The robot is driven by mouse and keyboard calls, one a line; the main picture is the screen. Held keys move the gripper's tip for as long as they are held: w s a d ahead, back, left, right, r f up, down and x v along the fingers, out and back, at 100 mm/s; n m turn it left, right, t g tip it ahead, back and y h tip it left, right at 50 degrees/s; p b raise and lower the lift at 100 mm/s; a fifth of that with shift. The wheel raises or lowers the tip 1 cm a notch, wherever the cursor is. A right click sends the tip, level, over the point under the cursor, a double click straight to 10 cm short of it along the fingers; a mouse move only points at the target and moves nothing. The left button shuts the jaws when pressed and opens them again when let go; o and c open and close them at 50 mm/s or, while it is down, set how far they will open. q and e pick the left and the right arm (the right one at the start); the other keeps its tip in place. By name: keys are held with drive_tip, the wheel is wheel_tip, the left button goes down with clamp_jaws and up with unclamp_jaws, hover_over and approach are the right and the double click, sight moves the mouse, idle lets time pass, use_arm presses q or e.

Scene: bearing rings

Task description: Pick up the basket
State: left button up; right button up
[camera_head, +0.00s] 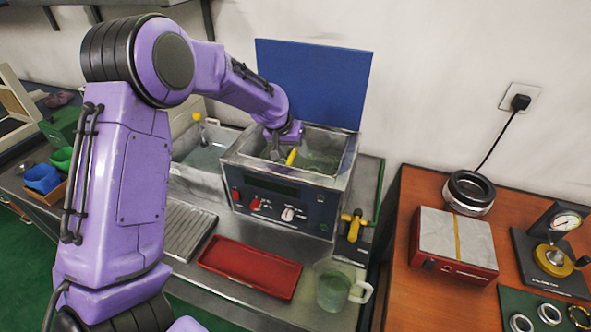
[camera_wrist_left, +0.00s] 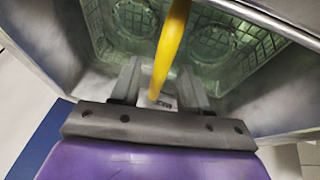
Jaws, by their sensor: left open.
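The basket (camera_head: 320,160) sits inside the open tank of the grey cleaner (camera_head: 285,205) in the head view. Its green-tinted mesh (camera_wrist_left: 262,42) shows in the left wrist view, with round ring shapes at its bottom. Its yellow handle (camera_head: 291,156) stands up over it. My left gripper (camera_head: 281,153) is down at the tank opening. In the left wrist view its two fingers (camera_wrist_left: 157,88) are open, one on each side of the yellow handle (camera_wrist_left: 171,48). I cannot tell whether they touch it. My right gripper is not in view.
A blue panel (camera_head: 312,82) stands behind the cleaner. A second basin (camera_head: 205,157) is to its left. A red tray (camera_head: 250,268) and a glass jug (camera_head: 334,288) lie in front. A yellow valve (camera_head: 354,226) is right of the cleaner. The wooden bench (camera_head: 400,310) holds instruments.

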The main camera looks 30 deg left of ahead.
use_arm(q)
drive_tip(key=x, duration=0.3)
drive_tip(key=shift+w, duration=0.2)
drive_tip(key=shift+s+r, duration=0.15)
clamp_jaws()
idle(0.9)
